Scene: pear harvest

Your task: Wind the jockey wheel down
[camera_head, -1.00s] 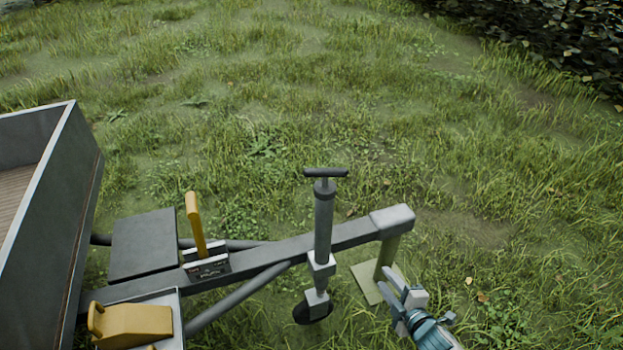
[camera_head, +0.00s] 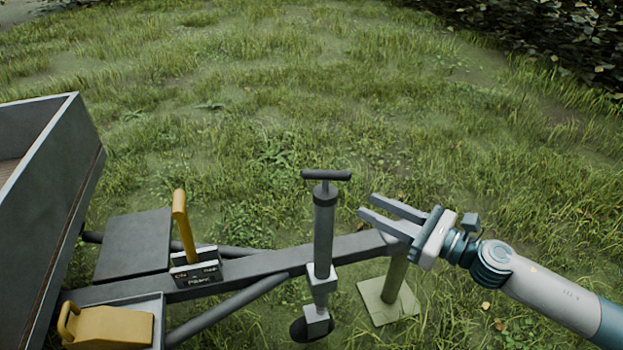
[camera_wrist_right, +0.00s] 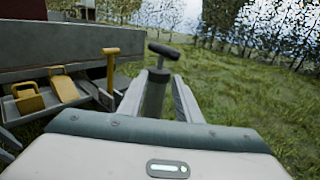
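The jockey wheel (camera_head: 323,225) stands upright on the trailer drawbar, a grey tube with a dark T-handle (camera_head: 326,175) on top and a dark wheel (camera_head: 312,328) at the grass. My right gripper (camera_head: 367,207) is open and empty, to the right of the tube and a little below the handle, its fingers pointing left. In the right wrist view the tube (camera_wrist_right: 154,92) and handle (camera_wrist_right: 165,50) show ahead between the open fingers, apart from them.
The drawbar (camera_head: 255,265) runs left to the trailer box (camera_head: 45,200). A yellow lever (camera_head: 183,225) rises from it, and a yellow coupling-like part (camera_head: 112,326) sits in a tray at lower left. A post on a flat plate (camera_head: 385,303) stands under the drawbar's end. Grass beyond is clear.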

